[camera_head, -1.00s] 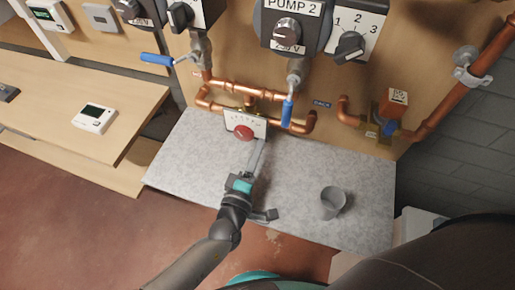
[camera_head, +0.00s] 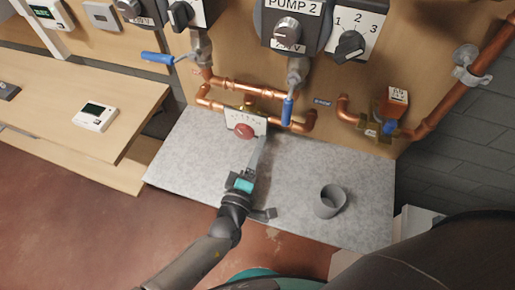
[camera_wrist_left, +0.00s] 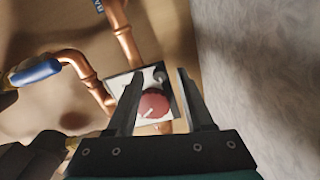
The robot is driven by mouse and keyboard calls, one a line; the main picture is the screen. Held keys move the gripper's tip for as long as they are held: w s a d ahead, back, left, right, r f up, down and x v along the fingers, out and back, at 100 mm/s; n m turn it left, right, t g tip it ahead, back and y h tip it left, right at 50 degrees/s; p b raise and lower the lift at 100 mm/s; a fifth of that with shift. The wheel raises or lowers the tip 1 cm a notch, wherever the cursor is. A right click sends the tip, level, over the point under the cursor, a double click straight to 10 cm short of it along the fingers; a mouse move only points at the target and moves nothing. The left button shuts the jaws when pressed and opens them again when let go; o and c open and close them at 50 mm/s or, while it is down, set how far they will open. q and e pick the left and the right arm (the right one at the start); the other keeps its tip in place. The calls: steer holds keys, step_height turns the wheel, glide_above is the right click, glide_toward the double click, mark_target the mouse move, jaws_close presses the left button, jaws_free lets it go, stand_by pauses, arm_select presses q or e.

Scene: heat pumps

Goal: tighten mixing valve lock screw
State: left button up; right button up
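The mixing valve has a red knob (camera_head: 244,131) on a white scale plate (camera_head: 256,123), set among copper pipes at the back of the grey worktop. In the left wrist view the red knob (camera_wrist_left: 153,104) and its plate (camera_wrist_left: 130,84) appear between my gripper's fingers. My left gripper (camera_head: 255,150) reaches toward the valve from the front. In the left wrist view its two fingers (camera_wrist_left: 158,100) are spread apart with nothing clamped between them. Contact with the knob cannot be made out. The lock screw cannot be told clearly. My right gripper is not in view.
A grey cup (camera_head: 329,201) stands on the grey worktop (camera_head: 370,190) to the right. Blue-handled valves (camera_head: 287,110) hang close to the mixing valve. Pump 2 (camera_head: 290,30) is above. An orange-topped valve (camera_head: 393,105) is at right. The worktop's left part is clear.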

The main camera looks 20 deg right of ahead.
arm_select(q)
steer(key=v, duration=1.5)
steer(key=shift+p, duration=0.3)
steer(key=shift+a, duration=0.1)
